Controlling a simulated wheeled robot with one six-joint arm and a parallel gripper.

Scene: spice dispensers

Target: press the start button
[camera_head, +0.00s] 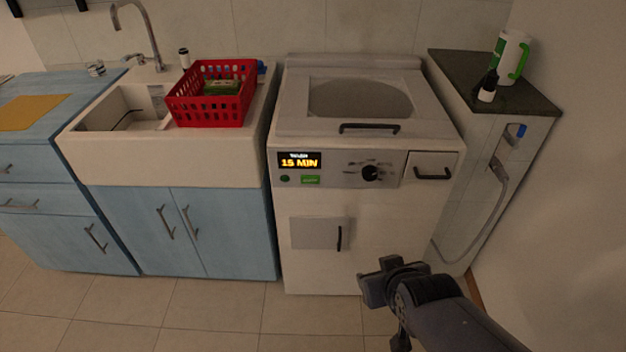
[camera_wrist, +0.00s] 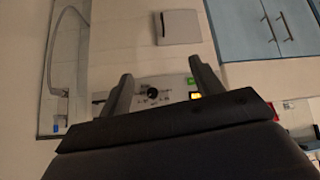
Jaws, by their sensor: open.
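A white washing machine (camera_head: 370,235) stands in the middle of the head view. Its front panel has a lit display (camera_head: 299,161) reading 15 MIN. My gripper (camera_head: 376,284) is low in front of the machine, apart from the panel. In the upside-down wrist view, my gripper (camera_wrist: 161,69) is open and empty, with the knob (camera_wrist: 152,92) between the fingers and the green button (camera_wrist: 191,81) partly beside one finger.
The machine has a top lid with a black handle (camera_head: 369,128), a drawer handle (camera_head: 432,174) and a lower flap (camera_head: 318,233). A red basket (camera_head: 212,112) sits by the sink on the left. A jug (camera_head: 508,58) stands on the right counter. The floor in front is clear.

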